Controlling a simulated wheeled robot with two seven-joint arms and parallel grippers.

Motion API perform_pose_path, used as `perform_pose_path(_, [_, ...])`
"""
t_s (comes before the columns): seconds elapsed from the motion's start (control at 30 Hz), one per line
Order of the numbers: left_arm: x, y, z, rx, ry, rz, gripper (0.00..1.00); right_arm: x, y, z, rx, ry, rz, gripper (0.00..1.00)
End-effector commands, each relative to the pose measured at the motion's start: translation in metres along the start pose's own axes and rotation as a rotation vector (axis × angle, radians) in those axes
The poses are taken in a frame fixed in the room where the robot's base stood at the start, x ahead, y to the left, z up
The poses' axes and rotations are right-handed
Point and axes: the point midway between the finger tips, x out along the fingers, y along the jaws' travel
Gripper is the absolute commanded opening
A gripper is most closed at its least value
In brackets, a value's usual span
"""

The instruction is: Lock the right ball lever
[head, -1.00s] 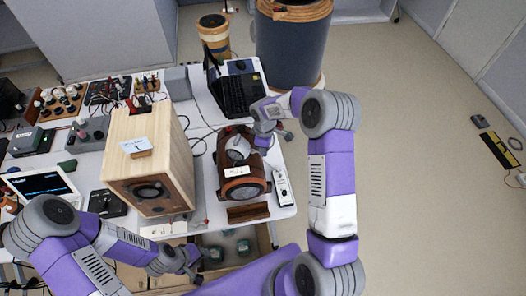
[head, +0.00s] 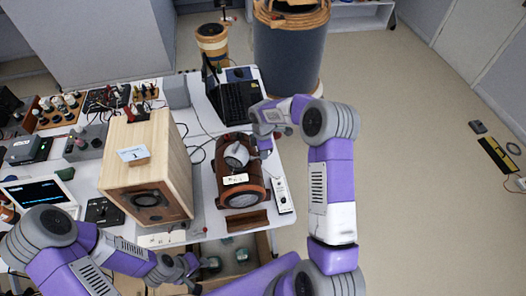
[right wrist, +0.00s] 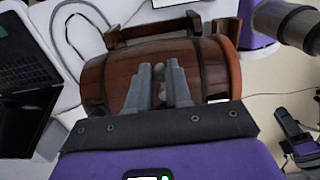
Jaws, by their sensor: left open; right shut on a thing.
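A dark reddish-brown barrel-shaped wooden speaker (head: 226,192) lies on the white table, with a pale label on top. It fills the middle of the right wrist view (right wrist: 100,80). My right gripper (head: 264,146) is at the speaker's right side. In the right wrist view its fingers (right wrist: 159,68) are closed around a small grey ball-ended part, the ball lever (right wrist: 159,72), against the wood. The fingers hide most of the lever, so its angle cannot be told. My left gripper (head: 187,268) is open and empty, low in front of the table.
A light wooden speaker box (head: 175,165) stands left of the barrel. A laptop (head: 238,103) is behind it, and a white handheld device (head: 282,196) lies to its right. A crate (head: 262,244) with greenish items is below the table's front edge. Open floor is at right.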

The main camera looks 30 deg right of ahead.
Motion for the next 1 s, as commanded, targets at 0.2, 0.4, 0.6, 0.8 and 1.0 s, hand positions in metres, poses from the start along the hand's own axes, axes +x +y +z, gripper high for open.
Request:
perform_pose_path(0.2, [0.000,0.000,0.000,0.000,0.000,0.000,0.43,-0.002,0.002,-0.001,-0.001,0.001,0.006,0.00])
perform_pose_path(0.4, [0.000,0.000,0.000,0.000,0.000,0.000,0.43,-0.001,0.001,0.000,0.000,0.000,0.004,0.30])
perform_pose_path(0.6, [0.000,0.000,0.000,0.000,0.000,0.000,0.43,-0.003,0.001,0.000,0.000,0.000,0.004,0.30])
perform_pose_path(0.8, [0.002,-0.001,0.000,0.000,0.000,0.000,0.43,-0.030,0.002,-0.001,0.000,0.000,0.008,0.30])
perform_pose_path(1.0, [0.004,-0.001,0.000,0.000,0.000,0.000,0.43,-0.062,0.002,0.000,0.000,0.000,0.007,0.30])
